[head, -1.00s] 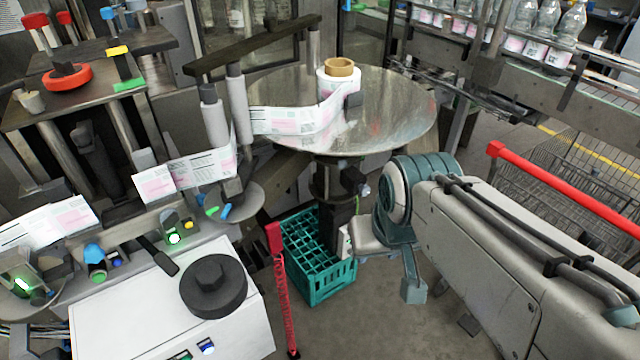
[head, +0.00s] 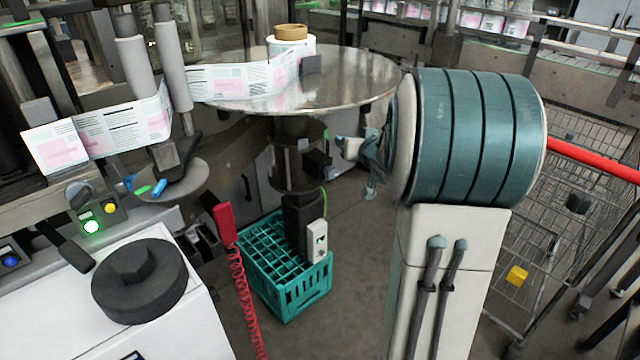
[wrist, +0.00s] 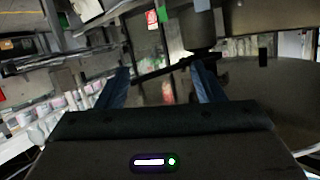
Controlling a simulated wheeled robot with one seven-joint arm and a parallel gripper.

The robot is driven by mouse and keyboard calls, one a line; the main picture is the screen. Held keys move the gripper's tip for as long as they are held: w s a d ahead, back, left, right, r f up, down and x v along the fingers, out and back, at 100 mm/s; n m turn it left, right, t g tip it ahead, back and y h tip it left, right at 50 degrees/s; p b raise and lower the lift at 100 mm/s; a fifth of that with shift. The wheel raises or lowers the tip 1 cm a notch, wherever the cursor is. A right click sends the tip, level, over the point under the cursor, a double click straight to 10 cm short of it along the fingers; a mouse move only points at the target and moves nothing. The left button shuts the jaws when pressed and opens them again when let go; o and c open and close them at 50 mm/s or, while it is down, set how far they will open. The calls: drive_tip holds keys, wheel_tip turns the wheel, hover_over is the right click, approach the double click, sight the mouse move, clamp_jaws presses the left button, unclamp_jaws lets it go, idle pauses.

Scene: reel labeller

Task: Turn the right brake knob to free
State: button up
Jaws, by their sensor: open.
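No readable label marks the right brake knob, so I cannot tell for sure which part it is. A dark block (head: 318,160) with a small pale tip sits on the post under the round steel reel table (head: 350,85). A large black knob (head: 138,280) with a raised grip bar lies on the white cabinet top. A small grey selector (head: 79,194) stands beside a lit green button. My gripper (head: 370,165) is below the reel table's right edge, to the right of the dark block, partly hidden by my arm. In the wrist view my gripper (wrist: 160,82) is open and empty.
A teal crate (head: 290,285) stands on the floor under the table, with a red handset (head: 224,224) on a coiled cord to its left. A label reel (head: 290,44) sits on the table.

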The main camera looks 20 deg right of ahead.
drive_tip(key=w+d+f+t+y+b, duration=0.2)
drive_tip(key=d+f+y+b, duration=0.15)
drive_tip(key=f, duration=0.65)
drive_tip(key=n+y+b, duration=0.1)
drive_tip(key=y+b, duration=0.3)
drive_tip(key=b, duration=0.2)
approach(333, 174)
drive_tip(key=shift+t+y, duration=0.3)
drive_tip(key=shift+y, duration=0.05)
drive_tip(key=x, duration=0.3)
drive_tip(key=b+x, duration=0.1)
drive_tip(key=x, duration=0.2)
drive_tip(key=f+x, duration=0.1)
drive_tip(key=x, duration=0.2)
drive_tip(key=shift+w+d, duration=0.15)
drive_tip(key=shift+w, duration=0.1)
drive_tip(key=c, duration=1)
